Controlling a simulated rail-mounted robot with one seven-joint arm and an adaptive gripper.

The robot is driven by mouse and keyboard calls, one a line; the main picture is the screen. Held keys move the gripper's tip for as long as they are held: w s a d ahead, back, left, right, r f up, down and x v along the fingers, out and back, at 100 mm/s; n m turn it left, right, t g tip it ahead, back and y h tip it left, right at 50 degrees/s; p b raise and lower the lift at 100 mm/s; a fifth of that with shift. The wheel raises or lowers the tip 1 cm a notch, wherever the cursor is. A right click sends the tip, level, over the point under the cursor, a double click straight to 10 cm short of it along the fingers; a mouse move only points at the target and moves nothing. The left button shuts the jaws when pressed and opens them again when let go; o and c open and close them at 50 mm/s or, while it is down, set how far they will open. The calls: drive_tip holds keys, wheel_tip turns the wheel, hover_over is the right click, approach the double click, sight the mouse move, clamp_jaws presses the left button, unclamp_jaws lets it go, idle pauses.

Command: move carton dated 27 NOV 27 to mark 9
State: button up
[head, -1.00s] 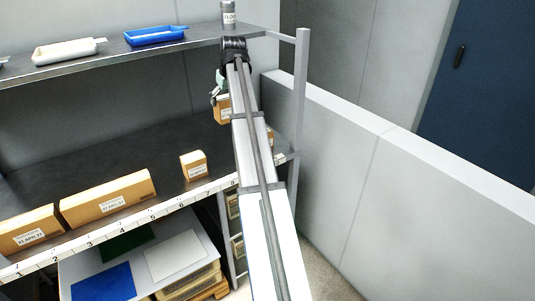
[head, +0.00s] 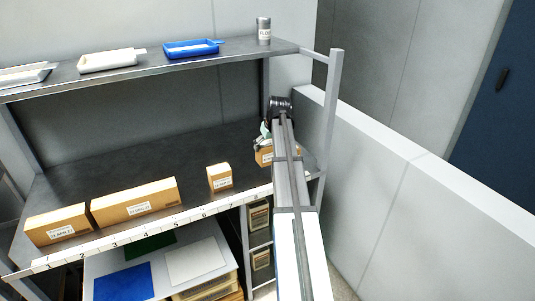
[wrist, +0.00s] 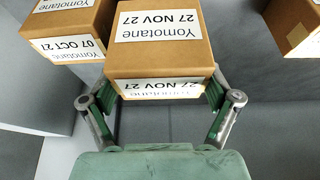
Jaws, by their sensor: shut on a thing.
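In the wrist view, the carton dated 27 NOV 27 (wrist: 163,40) is a brown box with white labels on its top and near face. It sits between the green-padded fingers of my gripper (wrist: 164,98), which are shut on its sides. In the head view my gripper (head: 264,137) and the held carton (head: 263,157) are at the right end of the middle shelf (head: 120,160), partly hidden by my arm. I cannot tell whether the carton touches the shelf. The numbered strip (head: 150,232) runs along the shelf's front edge; mark 9 cannot be made out.
A carton dated 07 OCT 27 (wrist: 68,22) is close left of the held one in the wrist view; another (wrist: 290,22) is at right. A small carton (head: 219,178), a long one (head: 135,203) and another (head: 58,226) line the shelf front. A post (head: 331,120) stands right.

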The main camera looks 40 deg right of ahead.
sight(267, 155)
drive_tip(key=shift+f+p, duration=0.4)
drive_tip(key=shift+f, duration=2.15)
drive_tip(key=shift+f, duration=0.15)
drive_tip(key=o, duration=1)
drive_tip(key=b+v, duration=0.2)
drive_tip(key=v, duration=1)
